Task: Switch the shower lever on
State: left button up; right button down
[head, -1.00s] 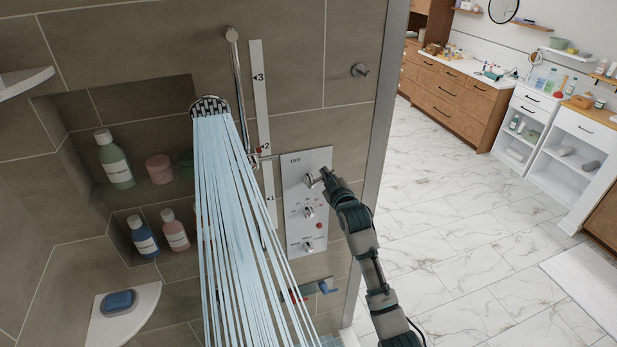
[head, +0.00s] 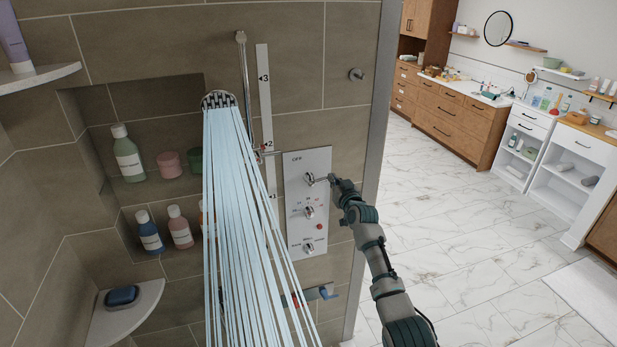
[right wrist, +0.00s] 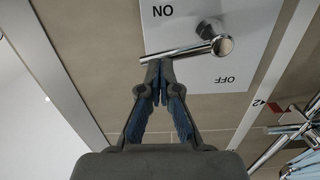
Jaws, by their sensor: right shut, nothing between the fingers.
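The shower lever (head: 310,179) is a chrome handle at the top of the white control panel (head: 293,225) on the tiled wall. In the right wrist view, the lever bar (right wrist: 178,53) lies almost level, with an ON marking and an OFF marking on the panel, seen upside down. My right gripper (head: 334,181) is shut and empty at the right of the lever. In the right wrist view its fingertips (right wrist: 158,66) are right at the bar's left part; contact is unclear. Water streams from the shower head (head: 218,99). My left gripper is not in view.
Two more chrome knobs sit lower on the panel. A vertical rail and a scale strip (head: 265,100) stand left of it. A niche holds bottles (head: 128,155); a corner shelf (head: 130,315) holds a blue soap. The marble floor (head: 460,230) to the right is open.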

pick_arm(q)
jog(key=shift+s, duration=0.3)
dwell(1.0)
pick_arm(e)
jog(key=shift+r, duration=0.1)
dwell(0.3)
pick_arm(q)
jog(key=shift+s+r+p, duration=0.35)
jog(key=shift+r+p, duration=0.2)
jog(key=shift+p, duration=0.05)
pick_arm(e)
jog(key=s+d+r, duration=0.2)
jog(key=s+r, duration=0.2)
jog(key=s, duration=0.6)
jog(key=shift+s+d, duration=0.2)
jog(key=shift+d, duration=0.2)
jog(key=shift+a+f, duration=0.1)
jog(key=shift+a, duration=0.05)
